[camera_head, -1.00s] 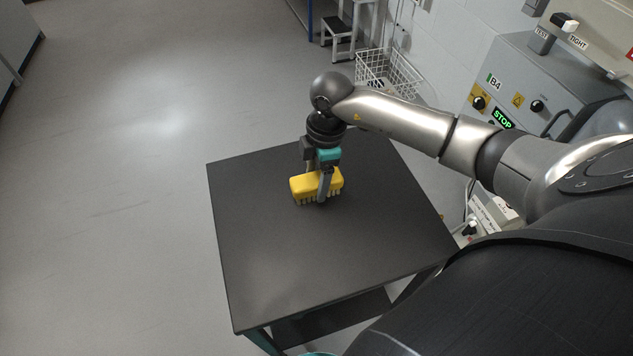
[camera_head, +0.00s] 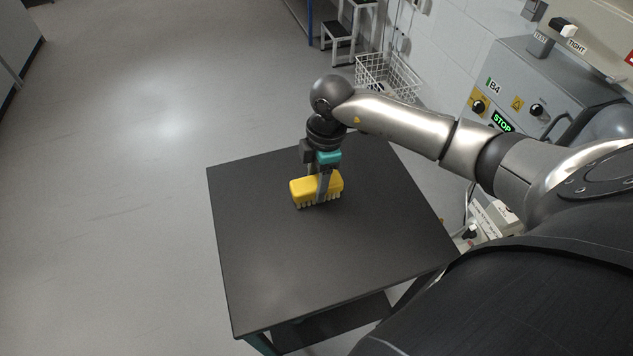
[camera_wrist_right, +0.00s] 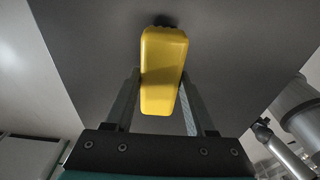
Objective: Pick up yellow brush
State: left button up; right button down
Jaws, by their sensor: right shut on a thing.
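The yellow brush (camera_head: 303,190) is a yellow block with pale bristles pointing down, over the dark table (camera_head: 320,270). My right gripper (camera_head: 325,193) comes down on it from above, with its fingers on either side of the block, shut on it. In the right wrist view the yellow brush (camera_wrist_right: 163,70) sits between the two fingers of the right gripper (camera_wrist_right: 160,100). Whether the bristles touch the tabletop is hard to tell. My left gripper is not in view.
The rest of the tabletop is bare. A grey machine (camera_head: 560,90) with a STOP display stands at the right. A white wire basket (camera_head: 388,75) and a step stool (camera_head: 338,45) are behind the table. Open floor lies to the left.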

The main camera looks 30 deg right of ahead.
aim_at(316, 181)
notch_tip(316, 181, up, 20)
jog(key=p, duration=0.3)
jog(key=shift+f, duration=0.15)
